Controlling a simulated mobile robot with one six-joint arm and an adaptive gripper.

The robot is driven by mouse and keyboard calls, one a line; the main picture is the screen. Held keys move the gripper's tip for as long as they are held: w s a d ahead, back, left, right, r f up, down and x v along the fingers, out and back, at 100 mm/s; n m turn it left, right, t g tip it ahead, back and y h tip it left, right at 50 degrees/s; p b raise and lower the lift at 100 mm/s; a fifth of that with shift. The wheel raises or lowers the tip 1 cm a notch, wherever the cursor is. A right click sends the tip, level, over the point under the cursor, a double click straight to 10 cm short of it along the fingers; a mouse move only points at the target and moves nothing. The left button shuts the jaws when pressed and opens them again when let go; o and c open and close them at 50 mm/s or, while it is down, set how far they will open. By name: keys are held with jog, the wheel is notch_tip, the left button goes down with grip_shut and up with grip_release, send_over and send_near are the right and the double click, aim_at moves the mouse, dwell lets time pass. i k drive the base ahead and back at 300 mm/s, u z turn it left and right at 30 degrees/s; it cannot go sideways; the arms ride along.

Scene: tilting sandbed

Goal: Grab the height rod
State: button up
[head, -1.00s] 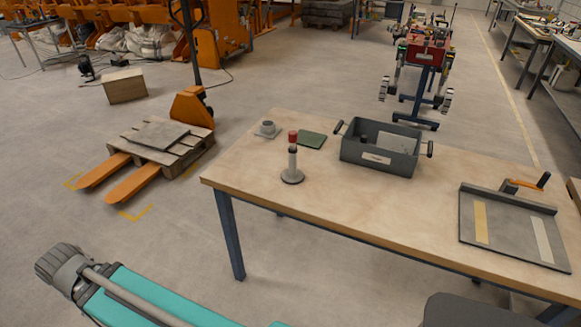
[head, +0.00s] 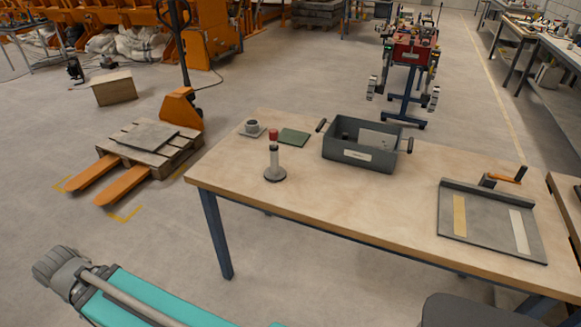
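An upright rod with a red top (head: 274,150), which looks like the height rod, stands on a round grey base on the wooden table (head: 330,205). It is near the table's left front part, with nothing touching it. A grey bin (head: 350,155) with a handle at each end stands to its right and behind; some items lie inside, not clear. A flat grey tray (head: 480,235) with a pale yellow strip, a white strip and an orange handle lies at the right. Part of my teal arm shows at the lower left.
The table between rod and tray is clear. A pallet jack with a loaded pallet (head: 160,155) stands on the floor left of the table, with open floor between.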

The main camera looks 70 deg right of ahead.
aim_at(275, 173)
jog(key=k, duration=1.75)
jog(key=z, duration=1.3)
jog(key=i, duration=1)
jog(key=u, duration=0.05)
